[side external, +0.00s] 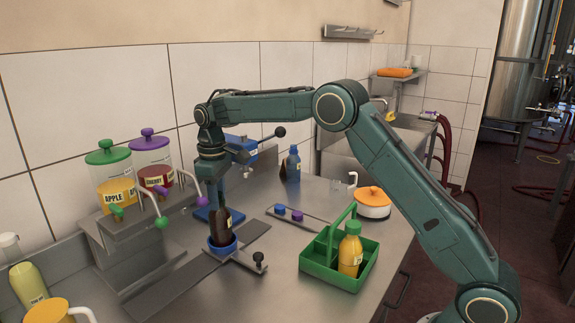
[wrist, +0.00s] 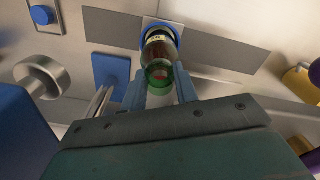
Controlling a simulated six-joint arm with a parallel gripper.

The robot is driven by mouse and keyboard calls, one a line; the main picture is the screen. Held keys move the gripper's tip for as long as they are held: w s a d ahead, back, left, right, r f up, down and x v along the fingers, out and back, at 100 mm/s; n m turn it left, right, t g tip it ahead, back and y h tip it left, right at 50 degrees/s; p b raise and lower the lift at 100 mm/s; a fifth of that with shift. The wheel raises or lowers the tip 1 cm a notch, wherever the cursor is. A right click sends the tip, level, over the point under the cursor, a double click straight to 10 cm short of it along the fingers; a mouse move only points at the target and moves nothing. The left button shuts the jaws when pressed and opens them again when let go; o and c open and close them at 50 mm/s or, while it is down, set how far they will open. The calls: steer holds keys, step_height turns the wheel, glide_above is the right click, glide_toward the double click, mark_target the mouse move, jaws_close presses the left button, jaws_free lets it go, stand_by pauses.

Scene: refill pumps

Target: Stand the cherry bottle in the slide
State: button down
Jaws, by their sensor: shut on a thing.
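The cherry bottle (side external: 221,229), dark with a label, stands upright with its base in the blue cup (side external: 222,248) of the slide. The slide's flat metal track (side external: 180,290) runs below it. My gripper (side external: 217,207) points down from above and is shut on the bottle's upper part. In the wrist view the bottle (wrist: 161,50) lies between the fingers (wrist: 160,92), with its open greenish neck toward me and red inside. The blue cup (wrist: 158,22) shows around its far end. Whether the base rests fully on the cup's floor is hidden.
Dispensers labelled APPLE (side external: 115,185) and CHERRY (side external: 156,176) stand at the left behind the slide. A green crate (side external: 320,262) holding a yellow bottle (side external: 350,250) stands to the right. A blue bottle (side external: 293,163) and an orange-lidded pot (side external: 373,203) stand farther back.

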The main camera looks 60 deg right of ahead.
steer(key=shift+f, duration=0.5)
stand_by(0.5)
steer(key=c, duration=1)
jaws_free()
step_height(320, 180, up, 9)
